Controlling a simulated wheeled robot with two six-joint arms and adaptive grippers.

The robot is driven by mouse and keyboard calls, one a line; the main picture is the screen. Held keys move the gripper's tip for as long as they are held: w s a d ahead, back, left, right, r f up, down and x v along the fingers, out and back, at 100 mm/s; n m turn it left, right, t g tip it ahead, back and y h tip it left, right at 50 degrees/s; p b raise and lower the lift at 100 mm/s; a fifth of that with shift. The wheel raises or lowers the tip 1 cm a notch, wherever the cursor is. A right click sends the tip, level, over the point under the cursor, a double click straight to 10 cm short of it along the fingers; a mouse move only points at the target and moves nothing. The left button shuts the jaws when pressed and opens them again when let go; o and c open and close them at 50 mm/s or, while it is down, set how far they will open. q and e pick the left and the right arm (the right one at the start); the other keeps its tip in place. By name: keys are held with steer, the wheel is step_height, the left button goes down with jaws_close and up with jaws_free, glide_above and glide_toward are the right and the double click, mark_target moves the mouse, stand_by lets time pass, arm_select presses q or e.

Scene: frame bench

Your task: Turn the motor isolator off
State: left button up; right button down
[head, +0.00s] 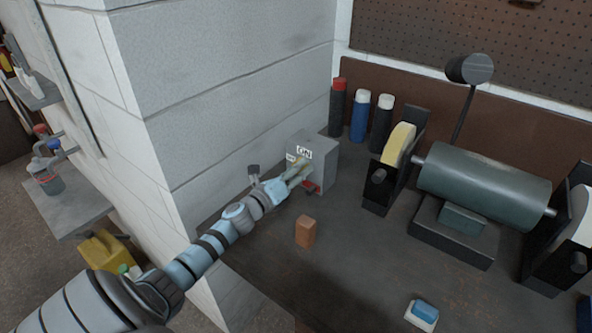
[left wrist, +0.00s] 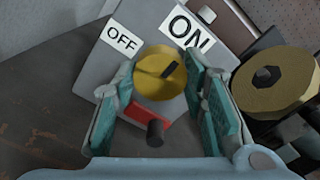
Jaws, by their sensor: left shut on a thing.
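The motor isolator is a grey box (head: 322,160) against the block wall at the back of the bench. Its face has an ON label (left wrist: 190,28) and an OFF label (left wrist: 122,41). A round yellow knob (left wrist: 155,84) sits below the labels, its black mark slanting up right towards ON. My left gripper (head: 298,173) is at the box face. In the left wrist view its teal finger pads (left wrist: 160,108) are shut on the knob from both sides. A red piece (left wrist: 138,113) with a black stub (left wrist: 155,133) lies below the knob, between the fingers. My right gripper is out of view.
A bench grinder or motor unit (head: 484,184) with wheels stands to the right. Several bottles (head: 359,115) stand behind the box. An orange-brown block (head: 305,231) and a blue-topped white piece (head: 422,313) lie on the bench. The bench middle is mostly clear.

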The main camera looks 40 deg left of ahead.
arm_select(q)
steer(key=shift+n, duration=0.4)
steer(key=n, duration=0.2)
steer(key=shift+f+n+p, duration=0.1)
steer(key=shift+n+p, duration=0.2)
steer(key=shift+n, duration=0.1)
steer(key=n+p, duration=0.1)
steer(key=n, duration=0.3)
steer(key=shift+n, duration=0.3)
steer(key=n+p, duration=0.2)
steer(key=n, duration=0.3)
steer(key=n+p, duration=0.1)
steer(key=n, duration=0.3)
steer(key=shift+f+n+p, duration=0.1)
steer(key=shift+n+p, duration=0.2)
steer(key=shift+p, duration=0.1)
steer(key=o, duration=1.2)
steer(key=shift+c, duration=0.2)
steer(key=shift+d, duration=0.1)
